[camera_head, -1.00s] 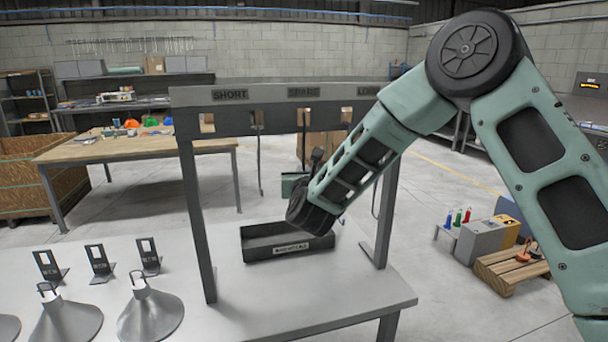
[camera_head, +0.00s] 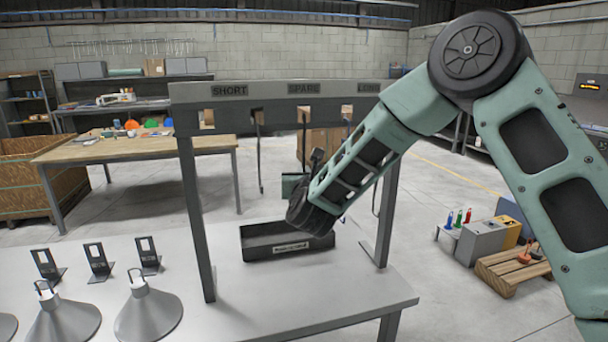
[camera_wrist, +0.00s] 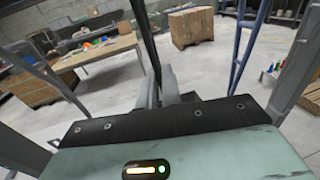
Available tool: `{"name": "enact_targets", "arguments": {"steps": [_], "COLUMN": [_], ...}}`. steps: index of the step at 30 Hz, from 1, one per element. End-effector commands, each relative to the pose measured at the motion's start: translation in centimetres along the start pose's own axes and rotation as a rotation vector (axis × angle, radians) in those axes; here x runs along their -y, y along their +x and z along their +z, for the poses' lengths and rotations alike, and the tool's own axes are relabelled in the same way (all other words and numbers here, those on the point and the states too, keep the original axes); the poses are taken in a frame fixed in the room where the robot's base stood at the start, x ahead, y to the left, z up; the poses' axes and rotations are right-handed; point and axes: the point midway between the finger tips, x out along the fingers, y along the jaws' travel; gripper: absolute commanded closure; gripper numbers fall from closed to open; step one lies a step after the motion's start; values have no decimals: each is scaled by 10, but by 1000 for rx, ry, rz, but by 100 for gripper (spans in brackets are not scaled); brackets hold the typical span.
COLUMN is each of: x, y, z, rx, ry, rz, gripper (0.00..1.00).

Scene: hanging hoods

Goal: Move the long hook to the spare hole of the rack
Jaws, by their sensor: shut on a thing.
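My gripper (camera_wrist: 160,88) is shut on a dark, thin hook rod (camera_wrist: 147,38), which rises from between the fingers in the wrist view. In the head view a dark rod (camera_head: 304,140) hangs upright below the SPARE label of the grey rack (camera_head: 240,94), just behind my wrist. I cannot tell whether its top sits in the hole. Another dark hook (camera_head: 260,160) hangs between the SHORT and SPARE labels. My arm covers most of my gripper and part of the rack's right side, near the LONG label.
A black tray (camera_head: 262,249) lies on the pale table (camera_head: 235,315) under the rack. Grey cone-shaped hoods (camera_head: 150,315) and small upright brackets (camera_head: 98,262) stand at the left. The rack's posts (camera_head: 197,220) flank the tray. A wooden bench (camera_head: 130,150) stands behind.

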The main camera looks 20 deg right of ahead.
Motion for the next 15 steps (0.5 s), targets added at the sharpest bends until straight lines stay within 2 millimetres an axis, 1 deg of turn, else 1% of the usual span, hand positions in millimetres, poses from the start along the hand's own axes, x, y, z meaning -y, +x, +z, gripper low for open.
{"name": "enact_targets", "arguments": {"steps": [15], "x": [0], "y": [0], "z": [-7], "rx": [1], "ry": [1], "rz": [0], "gripper": [100]}}
